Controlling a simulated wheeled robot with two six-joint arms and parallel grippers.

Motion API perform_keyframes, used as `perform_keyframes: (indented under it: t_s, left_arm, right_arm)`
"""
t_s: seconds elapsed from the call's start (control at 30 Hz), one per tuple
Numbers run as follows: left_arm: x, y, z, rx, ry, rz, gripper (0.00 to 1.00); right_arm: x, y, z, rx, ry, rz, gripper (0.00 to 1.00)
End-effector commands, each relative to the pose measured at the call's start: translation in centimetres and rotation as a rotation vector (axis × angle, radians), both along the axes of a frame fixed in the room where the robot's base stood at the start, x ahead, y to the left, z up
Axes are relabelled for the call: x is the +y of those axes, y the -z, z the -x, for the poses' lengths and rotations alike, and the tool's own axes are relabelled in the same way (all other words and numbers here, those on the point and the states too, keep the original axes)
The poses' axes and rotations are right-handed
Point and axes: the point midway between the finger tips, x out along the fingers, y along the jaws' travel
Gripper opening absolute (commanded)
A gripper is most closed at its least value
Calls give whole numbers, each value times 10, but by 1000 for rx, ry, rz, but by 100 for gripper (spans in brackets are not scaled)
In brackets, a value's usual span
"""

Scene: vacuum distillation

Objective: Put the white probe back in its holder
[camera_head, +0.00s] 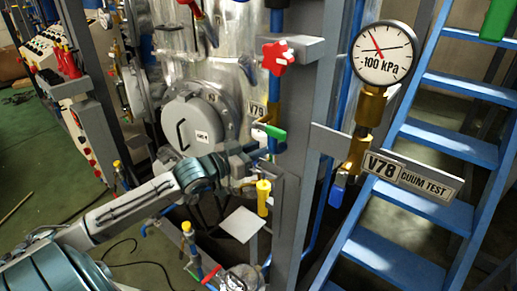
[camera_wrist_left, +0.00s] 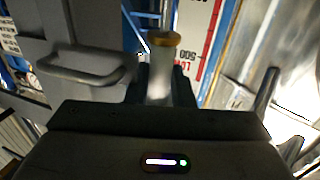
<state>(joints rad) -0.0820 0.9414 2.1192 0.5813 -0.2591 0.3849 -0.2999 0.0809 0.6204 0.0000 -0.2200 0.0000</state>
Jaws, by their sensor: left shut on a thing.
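My left gripper (camera_head: 248,172) reaches in from the left, in front of the metal vessel. In the left wrist view the left gripper (camera_wrist_left: 160,88) is shut on a pale cylinder (camera_wrist_left: 160,78) with a yellow end, which looks like the white probe. It stands lengthwise between the two dark fingers. In the head view a yellow fitting (camera_head: 263,197) shows just right of the fingertips; I cannot tell whether it belongs to the held piece. The probe's pale body is not clear there. I cannot make out its holder for certain. My right gripper is not in view.
A grey post with blue pipes and a red-handled valve (camera_head: 278,57) stands right of the gripper. A pressure gauge (camera_head: 384,55) and blue stairs (camera_head: 440,143) are farther right. A white plate (camera_head: 242,224) lies below the gripper. The round vessel hatch (camera_head: 193,122) is close behind.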

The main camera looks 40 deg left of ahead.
Motion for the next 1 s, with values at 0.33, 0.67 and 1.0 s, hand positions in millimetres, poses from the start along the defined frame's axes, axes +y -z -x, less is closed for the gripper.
perform_keyframes:
  t_s: [0.33, 0.67, 1.0]
  left_arm:
    - [0, 7, 0, 0, 0, 0, 0]
    - [0, 15, 0, 0, 0, -1, 0]
    - [0, 24, 0, 0, 0, 0, 0]
  right_arm:
    - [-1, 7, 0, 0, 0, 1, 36]
    - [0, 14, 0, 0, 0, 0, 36]
    - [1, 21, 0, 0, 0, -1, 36]
